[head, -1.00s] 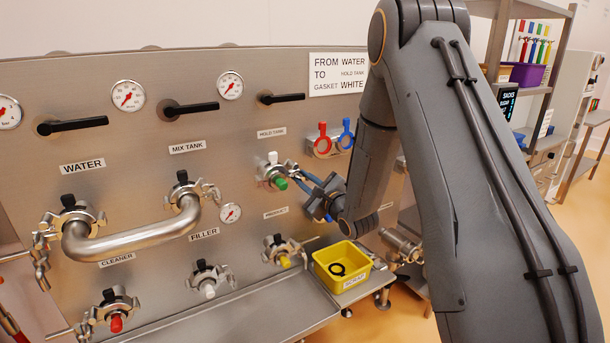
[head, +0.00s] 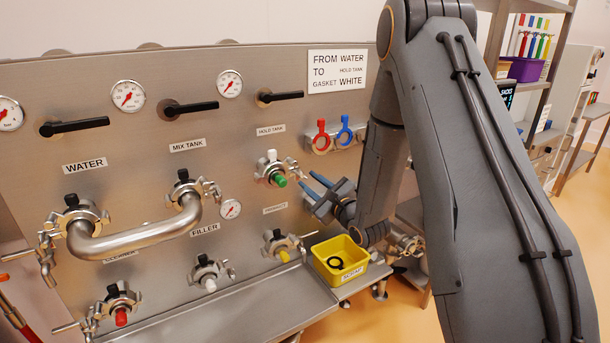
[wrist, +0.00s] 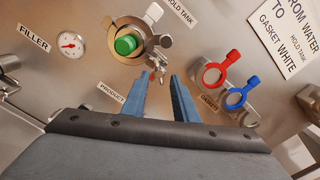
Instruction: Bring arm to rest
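My gripper (head: 316,184) is in front of the steel panel, to the right of and slightly below the HOLD TANK port (head: 273,169) with its green cap. In the wrist view its two blue fingers (wrist: 166,98) stand apart with nothing between them. The green-capped port also shows in the wrist view (wrist: 126,45), beyond the fingertips and to the left. My gripper is apart from the panel fittings as far as I can see. My arm reaches down from the upper right of the head view.
A steel U-pipe (head: 130,240) joins the WATER and MIX TANK ports. A yellow bin (head: 340,262) with a black ring inside stands below my gripper. Red (head: 321,136) and blue (head: 344,133) gaskets hang right of HOLD TANK. A sign (head: 338,71) is above.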

